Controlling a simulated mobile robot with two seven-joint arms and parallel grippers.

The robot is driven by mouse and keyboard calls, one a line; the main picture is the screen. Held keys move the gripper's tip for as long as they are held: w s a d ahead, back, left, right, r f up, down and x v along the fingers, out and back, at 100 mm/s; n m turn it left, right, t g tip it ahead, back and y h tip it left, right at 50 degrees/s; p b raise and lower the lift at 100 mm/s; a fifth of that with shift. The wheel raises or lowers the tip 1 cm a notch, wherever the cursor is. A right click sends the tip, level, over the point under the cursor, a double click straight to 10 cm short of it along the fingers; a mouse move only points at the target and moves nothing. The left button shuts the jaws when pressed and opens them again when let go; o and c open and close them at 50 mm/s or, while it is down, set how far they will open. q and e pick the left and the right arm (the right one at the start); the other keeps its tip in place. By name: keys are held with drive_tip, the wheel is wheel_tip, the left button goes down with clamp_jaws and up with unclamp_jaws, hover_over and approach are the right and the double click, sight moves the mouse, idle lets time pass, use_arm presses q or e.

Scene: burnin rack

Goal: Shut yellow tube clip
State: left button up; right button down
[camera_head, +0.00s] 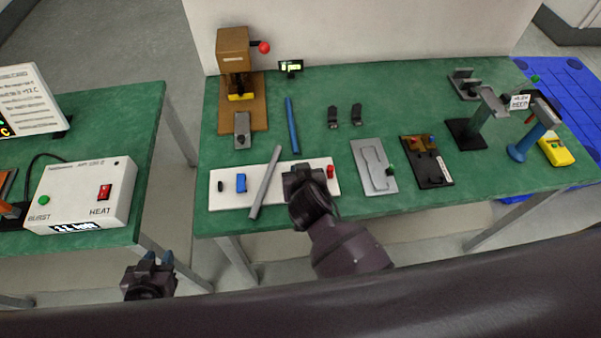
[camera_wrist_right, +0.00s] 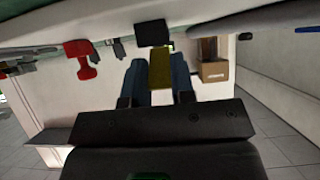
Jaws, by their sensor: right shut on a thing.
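The yellow clip (camera_wrist_right: 160,68) shows in the right wrist view, between the two blue fingers of my right gripper (camera_wrist_right: 158,82), which is shut on it. A black block (camera_wrist_right: 153,33) sits at the clip's far end. In the head view my right gripper (camera_head: 305,172) is over the white board (camera_head: 290,197) and hides the yellow clip. A grey tube (camera_head: 265,182) lies slantwise across this board, left of the gripper. My left gripper (camera_head: 158,259) is in front of the gap between the tables, fingers apart, empty.
The board also carries a blue clip (camera_head: 241,183), a small black piece (camera_head: 220,186) and a red clip (camera_head: 330,171), close right of my right gripper. A blue tube (camera_head: 291,125) lies behind. A grey plate (camera_head: 374,167) lies to the right.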

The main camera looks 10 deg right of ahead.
idle(0.4)
drive_tip(key=c, duration=1)
unclamp_jaws()
drive_tip(key=shift+o, duration=0.2)
drive_tip(key=v, duration=1.1)
drive_tip(key=shift+f, duration=0.15)
